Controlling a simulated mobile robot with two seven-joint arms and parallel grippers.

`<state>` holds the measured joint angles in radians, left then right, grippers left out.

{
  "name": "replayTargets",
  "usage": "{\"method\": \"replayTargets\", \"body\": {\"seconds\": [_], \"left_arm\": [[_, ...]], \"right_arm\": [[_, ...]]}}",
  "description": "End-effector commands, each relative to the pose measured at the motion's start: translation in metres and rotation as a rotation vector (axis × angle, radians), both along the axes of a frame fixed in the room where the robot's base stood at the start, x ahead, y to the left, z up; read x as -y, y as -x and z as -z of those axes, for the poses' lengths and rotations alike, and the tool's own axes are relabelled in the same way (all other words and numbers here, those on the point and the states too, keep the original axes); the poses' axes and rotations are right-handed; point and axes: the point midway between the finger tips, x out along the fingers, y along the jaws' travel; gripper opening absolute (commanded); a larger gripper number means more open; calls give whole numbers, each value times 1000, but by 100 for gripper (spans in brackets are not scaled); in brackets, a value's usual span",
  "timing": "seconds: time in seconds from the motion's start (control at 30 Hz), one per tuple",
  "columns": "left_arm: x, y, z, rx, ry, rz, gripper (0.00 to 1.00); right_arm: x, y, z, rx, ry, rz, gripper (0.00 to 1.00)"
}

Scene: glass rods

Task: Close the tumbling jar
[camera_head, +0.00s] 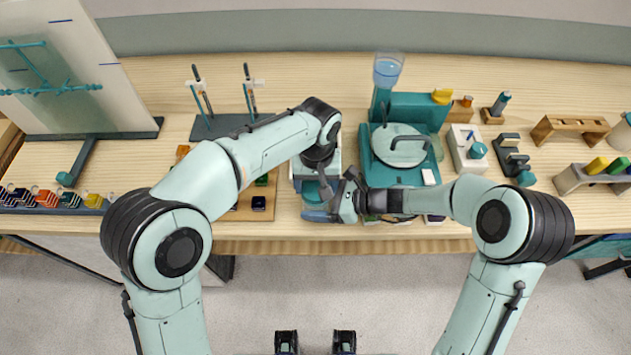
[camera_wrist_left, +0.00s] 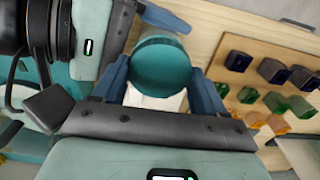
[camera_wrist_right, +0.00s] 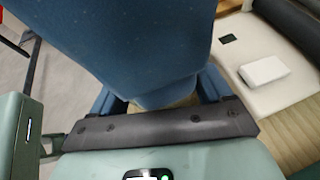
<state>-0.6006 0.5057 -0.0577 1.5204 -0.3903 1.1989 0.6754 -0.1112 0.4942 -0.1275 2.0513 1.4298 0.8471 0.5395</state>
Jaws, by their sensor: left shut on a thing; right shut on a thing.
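The jar's blue body (camera_head: 316,215) is at the table's front edge, partly hidden by my arms in the head view. In the right wrist view the blue body (camera_wrist_right: 150,45) fills the space between the fingers. My right gripper (camera_head: 337,205) is shut on it from the right. A round teal lid (camera_wrist_left: 161,64) sits between the fingers of my left gripper (camera_wrist_left: 160,82), which is shut on it from above. In the head view the lid (camera_head: 312,190) shows just above the blue body. I cannot tell whether the lid is seated on the jar.
A wooden board (camera_head: 258,215) with coloured pieces lies just left of the jar. A teal machine (camera_head: 400,145) stands behind and right of it. A rack with upright tools (camera_head: 228,122) is at the back left. The two grippers are very close together.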

Motion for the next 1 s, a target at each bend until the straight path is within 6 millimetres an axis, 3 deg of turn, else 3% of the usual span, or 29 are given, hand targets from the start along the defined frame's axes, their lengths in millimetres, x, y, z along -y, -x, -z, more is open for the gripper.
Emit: {"method": "replayTargets", "body": {"seconds": [0.03, 0.23, 0.27, 0.3, 0.87, 1.0], "left_arm": [[4, 12, 15, -47, -17, 19, 44], [3, 12, 15, -47, -17, 18, 44], [3, 12, 15, -47, -17, 18, 78], [3, 12, 15, -47, -17, 18, 80], [3, 12, 14, -46, -16, 17, 80], [4, 12, 1, -44, -15, 19, 80]], "right_arm": [[-9, -7, -19, 34, -34, -6, 24], [-9, -7, -19, 34, -34, -6, 24], [-9, -7, -19, 34, -34, -6, 24], [-9, -7, -19, 34, -34, -6, 24], [-9, -7, -19, 34, -34, -6, 24], [-9, -7, -19, 35, -35, -6, 24]]}}
